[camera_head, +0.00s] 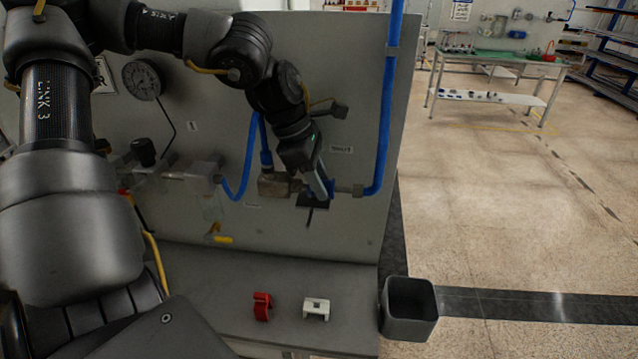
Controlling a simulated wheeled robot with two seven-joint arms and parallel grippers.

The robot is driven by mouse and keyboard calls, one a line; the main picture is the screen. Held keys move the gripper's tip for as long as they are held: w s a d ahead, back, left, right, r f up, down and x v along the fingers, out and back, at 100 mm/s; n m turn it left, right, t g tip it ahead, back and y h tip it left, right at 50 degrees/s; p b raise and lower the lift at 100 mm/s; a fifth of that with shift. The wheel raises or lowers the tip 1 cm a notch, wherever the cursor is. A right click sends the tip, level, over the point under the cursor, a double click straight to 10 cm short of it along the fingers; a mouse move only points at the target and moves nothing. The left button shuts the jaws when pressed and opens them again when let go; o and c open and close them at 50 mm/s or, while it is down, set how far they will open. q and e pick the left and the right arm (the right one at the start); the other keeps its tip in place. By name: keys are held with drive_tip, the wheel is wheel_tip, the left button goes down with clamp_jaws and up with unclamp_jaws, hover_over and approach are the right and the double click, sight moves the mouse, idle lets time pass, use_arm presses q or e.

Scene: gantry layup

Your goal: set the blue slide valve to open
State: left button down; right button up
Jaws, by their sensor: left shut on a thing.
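The blue slide valve (297,186) sits in the pipe line on the upright grey panel, between a metal block (272,184) and a fitting at the foot of the blue pipe. My left arm reaches in from the left and across the panel. My left gripper (325,193) points down at the valve and is shut on its blue part. The fingers and wrist cover most of the valve, so its slide position cannot be told. My right gripper is not in view.
A blue pipe (384,120) runs down the panel's right side, close to my gripper. A gauge (142,79) is at upper left. A red clip (262,306) and a white clip (316,308) lie on the ledge below. A grey bin (409,309) is right of it.

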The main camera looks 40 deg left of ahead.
use_arm(q)
drive_tip(key=c, duration=1.5)
unclamp_jaws()
drive_tip(key=o, duration=0.4)
drive_tip(key=shift+a, duration=0.1)
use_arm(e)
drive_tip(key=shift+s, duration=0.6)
use_arm(q)
drive_tip(key=shift+a+r, duration=0.15)
drive_tip(key=shift+r, duration=0.3)
drive_tip(key=b+v, duration=0.2)
drive_tip(key=v, duration=0.6)
drive_tip(key=shift+s+a+r+b, duration=0.1)
drive_tip(key=shift+s+r+b, duration=0.05)
drive_tip(key=shift+r+b, duration=0.15)
drive_tip(key=shift+s+a+r, duration=0.1)
drive_tip(key=shift+a+r, duration=0.1)
drive_tip(key=shift+r, duration=0.3)
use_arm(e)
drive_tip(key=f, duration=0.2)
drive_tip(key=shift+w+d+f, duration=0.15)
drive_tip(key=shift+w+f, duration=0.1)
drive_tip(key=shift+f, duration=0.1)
